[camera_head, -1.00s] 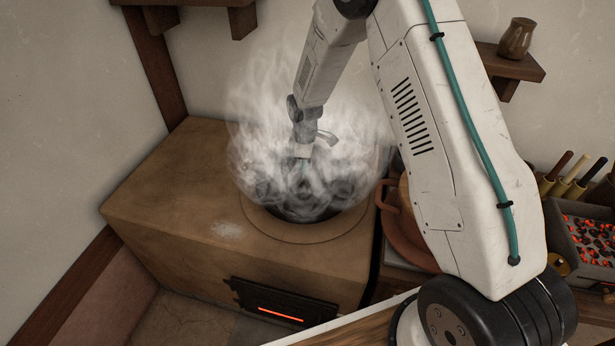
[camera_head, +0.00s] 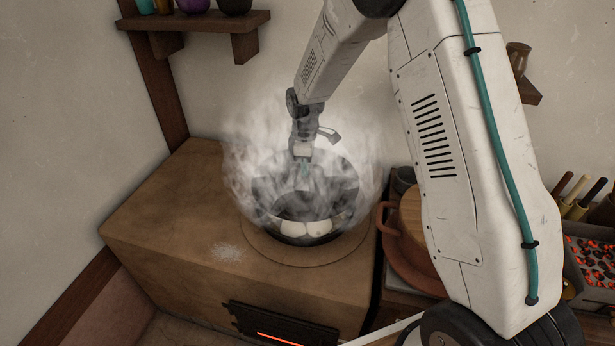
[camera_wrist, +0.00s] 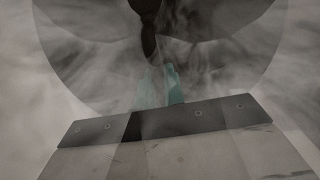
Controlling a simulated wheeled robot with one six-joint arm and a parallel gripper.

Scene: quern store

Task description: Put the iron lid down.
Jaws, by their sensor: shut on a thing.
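The iron lid (camera_head: 342,186) is a dark round disc, blurred by steam, held above the pan in the stove opening. My gripper (camera_head: 303,168) is shut on the lid's handle, which shows as a dark upright piece in the wrist view (camera_wrist: 148,32). The teal fingertips (camera_wrist: 162,85) show through the steam there, with the grey disc around them. Below the lid, pale rounded pieces (camera_head: 305,228) show inside the dark pan (camera_head: 308,240). Steam hides the exact grip and the lid's edges.
The brown stove top (camera_head: 165,205) is bare to the left, apart from a pale powdery patch (camera_head: 232,252). A terracotta pot with a wooden cover (camera_head: 410,220) stands close on the right. A glowing ember tray (camera_head: 592,265) is at the far right. A wall shelf (camera_head: 195,20) hangs above.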

